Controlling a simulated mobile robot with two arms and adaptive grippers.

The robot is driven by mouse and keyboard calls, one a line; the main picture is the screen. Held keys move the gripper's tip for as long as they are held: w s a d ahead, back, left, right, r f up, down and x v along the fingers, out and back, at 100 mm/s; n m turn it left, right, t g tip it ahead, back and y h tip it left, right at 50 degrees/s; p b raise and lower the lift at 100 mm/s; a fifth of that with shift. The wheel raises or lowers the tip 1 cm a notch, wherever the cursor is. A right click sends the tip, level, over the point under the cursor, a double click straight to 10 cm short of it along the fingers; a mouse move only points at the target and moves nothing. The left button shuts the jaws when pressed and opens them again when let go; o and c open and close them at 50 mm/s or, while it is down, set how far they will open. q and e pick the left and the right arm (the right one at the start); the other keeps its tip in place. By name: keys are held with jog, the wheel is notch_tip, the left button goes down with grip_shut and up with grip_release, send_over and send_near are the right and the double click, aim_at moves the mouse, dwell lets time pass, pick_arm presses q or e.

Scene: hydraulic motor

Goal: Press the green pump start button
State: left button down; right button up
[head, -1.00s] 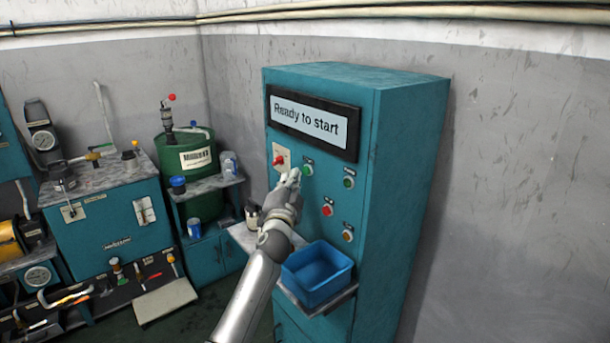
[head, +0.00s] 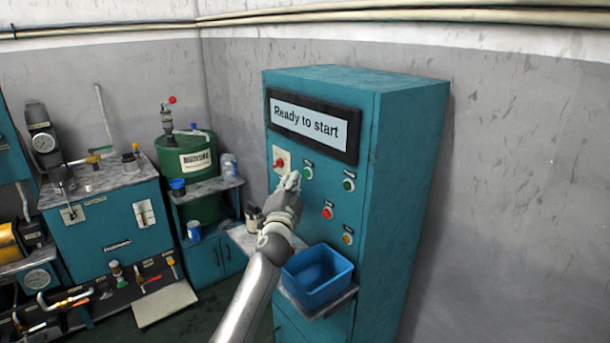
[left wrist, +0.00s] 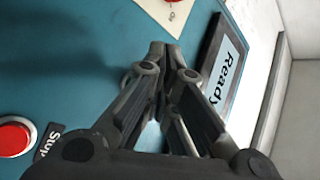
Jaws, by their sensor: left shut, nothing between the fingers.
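The teal control cabinet (head: 410,150) carries a left green button (head: 308,173) and a right green button (head: 348,185); their labels are too small to read. My left gripper (head: 291,180) is shut and empty, just left of and slightly below the left green button in the head view. I cannot tell whether it touches the panel. In the left wrist view the closed fingers (left wrist: 167,58) point at the panel, and no green button shows there; the fingers may hide it. My right gripper is not in view.
A red switch (head: 279,163) sits just above the gripper. A red button (head: 327,212), labelled "Stop" in the left wrist view (left wrist: 14,137), and an orange button (head: 347,239) are lower. The display (head: 312,123) reads "Ready to start". A blue bin (head: 318,278) stands below.

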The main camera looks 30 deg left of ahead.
pick_arm(q)
jog(key=shift+w+d, duration=0.1)
jog(key=shift+w, duration=0.05)
jog(key=shift+w+d+b, duration=0.1)
jog(key=shift+w+b, duration=0.2)
jog(key=shift+b, duration=0.05)
jog(key=shift+w+d+b, duration=0.1)
jog(key=shift+w+b, duration=0.2)
dwell(0.9)
jog(key=shift+s, duration=0.1)
jog(key=shift+s+a+p, duration=0.25)
jog(key=shift+s+p, duration=0.2)
jog(key=shift+s, duration=0.2)
jog(key=shift+s, duration=0.1)
